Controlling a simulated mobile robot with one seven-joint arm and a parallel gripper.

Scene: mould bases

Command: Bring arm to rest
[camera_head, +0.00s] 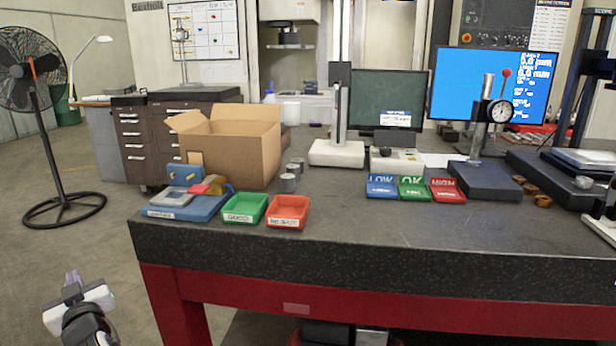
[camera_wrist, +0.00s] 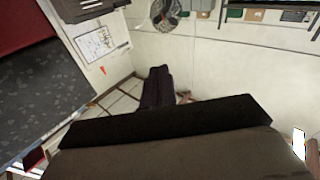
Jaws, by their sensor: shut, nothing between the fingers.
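My gripper (camera_head: 73,277) is at the lower left of the head view, in front of the table's left end and out over the floor. It points up and away, its fingers are together, and it holds nothing. In the wrist view its dark fingers (camera_wrist: 158,85) stand side by side in the middle, above the wide dark body of the gripper. It touches nothing that I can see. Most of my arm is outside the head view.
The granite table (camera_head: 370,240) on a red frame fills the right. On it are an open cardboard box (camera_head: 235,145), a green bin (camera_head: 244,208), a red bin (camera_head: 288,211) and gauges. A black fan (camera_head: 45,130) stands at far left. Floor between fan and table is clear.

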